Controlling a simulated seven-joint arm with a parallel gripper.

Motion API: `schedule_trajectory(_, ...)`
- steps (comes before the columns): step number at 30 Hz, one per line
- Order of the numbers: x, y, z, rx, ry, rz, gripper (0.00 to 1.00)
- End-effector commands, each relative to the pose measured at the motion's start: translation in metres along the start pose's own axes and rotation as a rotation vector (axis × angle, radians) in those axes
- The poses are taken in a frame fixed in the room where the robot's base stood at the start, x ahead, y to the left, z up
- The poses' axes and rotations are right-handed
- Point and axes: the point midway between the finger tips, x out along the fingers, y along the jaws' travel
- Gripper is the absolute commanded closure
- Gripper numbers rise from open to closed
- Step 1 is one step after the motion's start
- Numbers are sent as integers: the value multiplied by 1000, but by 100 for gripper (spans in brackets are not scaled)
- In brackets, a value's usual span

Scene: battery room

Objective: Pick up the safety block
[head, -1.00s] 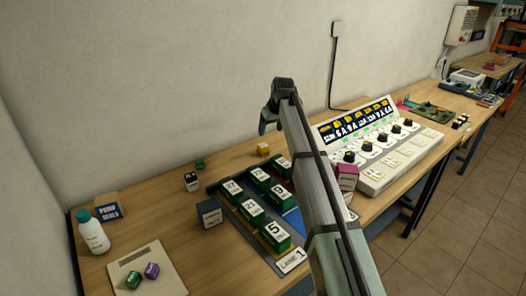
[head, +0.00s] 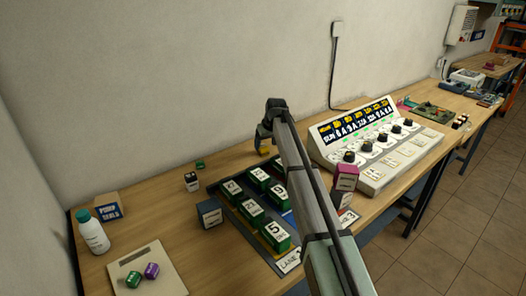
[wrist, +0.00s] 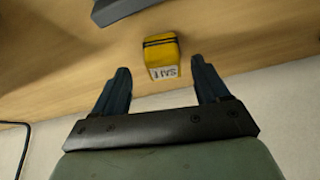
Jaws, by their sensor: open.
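The safety block is a small yellow block (wrist: 160,52) with a dark band and a white label with partly readable lettering. In the wrist view it sits on the wooden table, ahead of and between the fingertips of my gripper (wrist: 163,75).
A dark tray (head: 240,229) with several green numbered blocks lies in front of the yellow block. A white control panel (head: 375,170) stands to the right. A small black-and-white block (head: 191,182) and a tiny green block (head: 200,165) are to the left. The wall is close behind.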

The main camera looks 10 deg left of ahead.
Motion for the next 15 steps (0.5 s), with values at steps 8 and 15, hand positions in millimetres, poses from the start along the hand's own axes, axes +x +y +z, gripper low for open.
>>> schedule_trajectory(8,36,-4,-5,0,-2,0,26)
schedule_trajectory(15,44,-4,-5,0,1,0,26)
